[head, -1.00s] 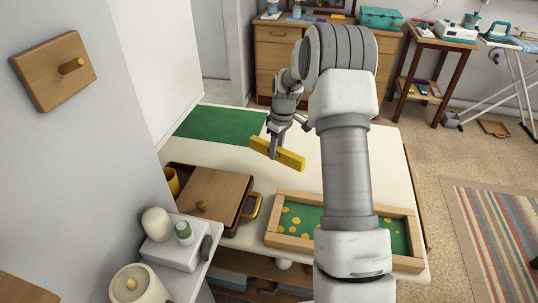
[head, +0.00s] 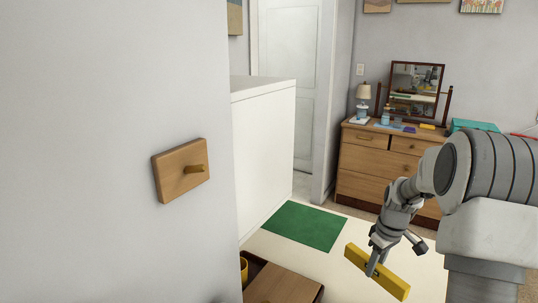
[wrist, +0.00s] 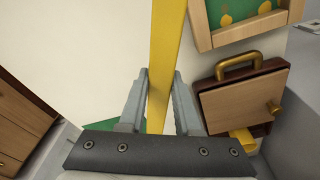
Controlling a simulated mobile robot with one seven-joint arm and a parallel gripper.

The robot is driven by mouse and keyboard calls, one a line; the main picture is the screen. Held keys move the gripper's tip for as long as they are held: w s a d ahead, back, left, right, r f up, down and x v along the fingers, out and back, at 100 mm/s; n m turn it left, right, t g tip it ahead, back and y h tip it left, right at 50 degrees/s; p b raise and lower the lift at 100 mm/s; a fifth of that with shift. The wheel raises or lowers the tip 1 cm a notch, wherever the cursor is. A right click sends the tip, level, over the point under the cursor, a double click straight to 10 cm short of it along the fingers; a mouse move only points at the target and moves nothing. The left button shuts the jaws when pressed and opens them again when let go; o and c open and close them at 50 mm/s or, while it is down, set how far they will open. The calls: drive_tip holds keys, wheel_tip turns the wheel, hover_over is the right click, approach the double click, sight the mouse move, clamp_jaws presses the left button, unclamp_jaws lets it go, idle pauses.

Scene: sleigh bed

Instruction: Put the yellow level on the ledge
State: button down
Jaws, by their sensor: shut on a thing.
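The yellow level (head: 392,279) is a long, straight yellow bar. My gripper (head: 372,267) is shut on it near its middle and holds it above the cream table (head: 335,285), right of the green mat (head: 305,226). In the wrist view the level (wrist: 167,40) runs between my two fingers (wrist: 161,78) and on past them to the top edge. A tall white block with a flat top edge (head: 262,88) stands behind the mat; I cannot tell whether this is the ledge.
A wooden plate with a peg (head: 181,171) is on the near grey wall. A wooden-lidded box (head: 284,287) sits at the table's near edge; its handle (wrist: 238,62) shows in the wrist view. A wooden dresser (head: 363,162) with a mirror stands behind.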

drive_tip(key=s+a+f+m+p, duration=0.1)
drive_tip(key=s+a+m, duration=0.2)
drive_tip(key=a, duration=0.5)
drive_tip(key=s+a+f+m+p, duration=0.1)
drive_tip(key=s+a+m, duration=0.1)
drive_tip(key=s+a, duration=0.3)
drive_tip(key=a, duration=0.4)
drive_tip(key=shift+f+m+h+p, duration=0.15)
drive_tip(key=shift+m+h+p, duration=0.15)
drive_tip(key=shift+m+p, duration=0.1)
drive_tip(key=shift+s, duration=0.1)
